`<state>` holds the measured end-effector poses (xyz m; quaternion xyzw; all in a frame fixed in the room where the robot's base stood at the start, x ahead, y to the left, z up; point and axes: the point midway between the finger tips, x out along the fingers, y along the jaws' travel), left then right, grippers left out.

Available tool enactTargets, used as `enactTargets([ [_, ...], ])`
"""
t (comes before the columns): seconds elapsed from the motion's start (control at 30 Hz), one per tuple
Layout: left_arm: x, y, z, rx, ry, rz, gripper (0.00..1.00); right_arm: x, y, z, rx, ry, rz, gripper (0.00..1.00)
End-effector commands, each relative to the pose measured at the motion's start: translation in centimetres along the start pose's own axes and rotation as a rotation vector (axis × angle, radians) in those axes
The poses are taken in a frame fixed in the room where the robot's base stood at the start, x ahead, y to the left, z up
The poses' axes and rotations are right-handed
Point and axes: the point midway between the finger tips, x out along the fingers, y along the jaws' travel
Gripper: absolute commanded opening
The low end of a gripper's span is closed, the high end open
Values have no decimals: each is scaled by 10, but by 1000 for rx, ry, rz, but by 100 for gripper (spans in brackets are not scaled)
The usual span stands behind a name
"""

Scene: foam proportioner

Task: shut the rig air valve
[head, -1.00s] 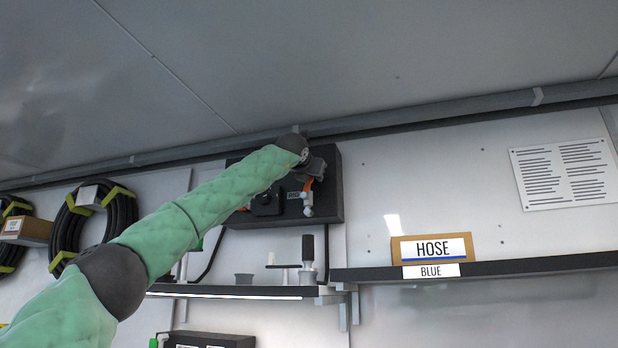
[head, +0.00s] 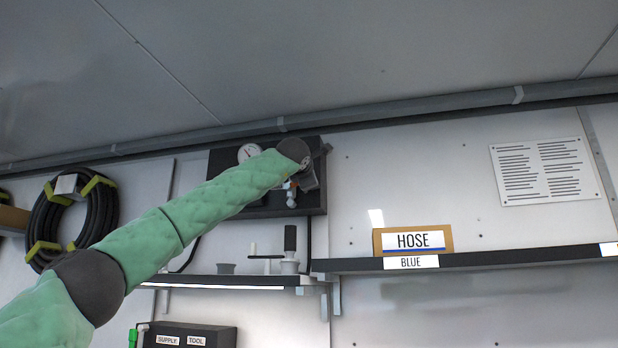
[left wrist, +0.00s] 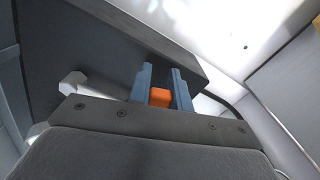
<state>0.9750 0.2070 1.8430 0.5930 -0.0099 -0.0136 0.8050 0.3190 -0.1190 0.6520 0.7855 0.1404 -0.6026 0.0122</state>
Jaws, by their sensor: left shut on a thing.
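The rig air valve's orange handle (left wrist: 160,97) sits between the two blue-grey fingers of my left gripper (left wrist: 163,90) in the left wrist view. The gripper is shut on it. In the head view my left gripper (head: 309,178) is at the right part of a dark wall panel (head: 265,206), and my wrist hides most of the valve. A pale metal fitting (head: 291,194) shows just below and left of the gripper. I cannot read the handle's exact angle. My right gripper is not in view.
A round gauge (head: 249,153) is on the same panel, partly behind my forearm. Below are a shelf (head: 215,281) with small fittings and a SUPPLY/TOOL box (head: 187,336). A HOSE box (head: 413,240) stands on the right shelf. A coiled hose (head: 45,220) hangs at left.

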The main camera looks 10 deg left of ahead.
Motion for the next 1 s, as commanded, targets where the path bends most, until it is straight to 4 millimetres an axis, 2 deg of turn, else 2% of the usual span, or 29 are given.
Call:
enactTargets([
  [0.2, 0, -14, 0, 157, -1, -2, 0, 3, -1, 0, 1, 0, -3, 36],
  [0.43, 0, -22, -2, 264, -1, -2, 0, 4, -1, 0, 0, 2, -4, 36],
  [1.0, 1, -27, -2, 318, -1, -4, 0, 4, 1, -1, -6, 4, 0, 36],
])
